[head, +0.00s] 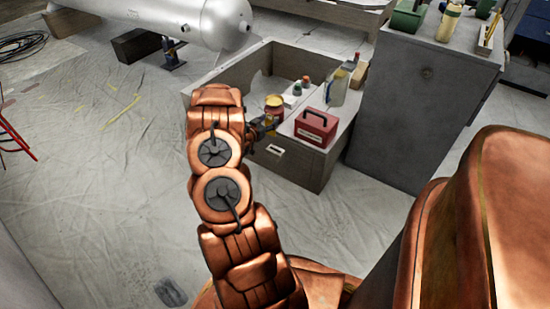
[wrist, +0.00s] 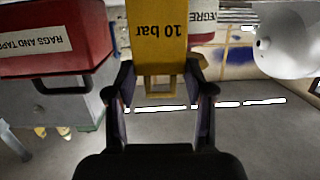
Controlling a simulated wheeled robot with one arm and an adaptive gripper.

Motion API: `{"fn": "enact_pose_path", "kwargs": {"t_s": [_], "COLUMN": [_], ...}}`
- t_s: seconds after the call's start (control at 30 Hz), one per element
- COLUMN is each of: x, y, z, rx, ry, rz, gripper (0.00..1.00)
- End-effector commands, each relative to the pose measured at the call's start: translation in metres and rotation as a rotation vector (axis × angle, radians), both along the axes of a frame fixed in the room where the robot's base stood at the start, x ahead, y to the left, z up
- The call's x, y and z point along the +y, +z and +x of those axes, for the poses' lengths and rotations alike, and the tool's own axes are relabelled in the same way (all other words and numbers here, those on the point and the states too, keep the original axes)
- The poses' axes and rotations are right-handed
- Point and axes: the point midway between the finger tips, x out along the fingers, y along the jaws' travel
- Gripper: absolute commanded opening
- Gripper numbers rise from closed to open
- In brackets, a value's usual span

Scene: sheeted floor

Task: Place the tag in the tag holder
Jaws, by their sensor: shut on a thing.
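My gripper (wrist: 160,84) is shut on a yellow tag (wrist: 158,40) marked "10 bar", which appears upside down in the wrist view. The tag sits between both fingers and extends past their tips. In the head view, my gripper (head: 266,127) is at the left front of the grey bench, beside the red box. A small pale plate with a dark mark (head: 275,149) is on the bench's front face, below my gripper. I cannot tell whether that is the tag holder; no other holder is clear.
A red box (head: 316,127) labelled "RAGS AND TAPE" in the wrist view (wrist: 50,35) and a red-yellow can (head: 274,106) stand close by on the bench (head: 305,165). A grey cabinet (head: 420,115) is at right. A white tank (head: 170,20) is behind. Sheeted floor at left is mostly clear.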

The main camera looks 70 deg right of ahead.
Motion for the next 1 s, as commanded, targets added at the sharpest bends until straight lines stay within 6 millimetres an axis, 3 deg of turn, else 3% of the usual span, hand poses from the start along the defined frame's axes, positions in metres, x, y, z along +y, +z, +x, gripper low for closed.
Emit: {"fn": "enact_pose_path", "kwargs": {"t_s": [0.1,0.2,0.53,1.0], "x": [-0.003,-0.004,-0.004,-0.003], "y": [-0.01,-0.017,-0.067,-0.112], "z": [-0.017,-0.022,-0.023,-0.022], "rx": [0.001,0.001,0.001,0.001], "ry": [-0.042,-0.054,-0.054,-0.053], "rz": [0.0,-0.001,-0.002,-0.001], "gripper": [0.29,0.29,0.29,0.29]}}
